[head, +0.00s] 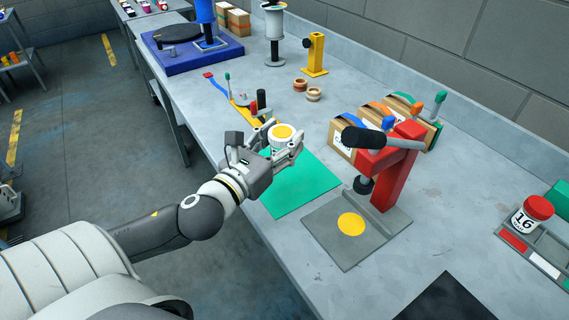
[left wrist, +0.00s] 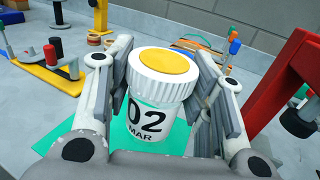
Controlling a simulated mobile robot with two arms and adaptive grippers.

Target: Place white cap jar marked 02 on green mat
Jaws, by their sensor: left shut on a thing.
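The white jar (left wrist: 156,98) has a ribbed white cap with a yellow disc on top and reads "02 MAR" in the left wrist view. It also shows in the head view (head: 283,133). My left gripper (head: 280,148) is shut on the jar, with one finger on each side of it in the left wrist view (left wrist: 160,95). The jar is upright over the green mat (head: 305,184). My right gripper is not in view.
A red press (head: 394,175) on a grey base with a yellow disc stands right of the mat. Cardboard boxes (head: 341,140) stand behind it. A yellow fixture (head: 242,112) is behind the mat. A red-capped jar marked 16 (head: 531,215) sits in a tray at far right.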

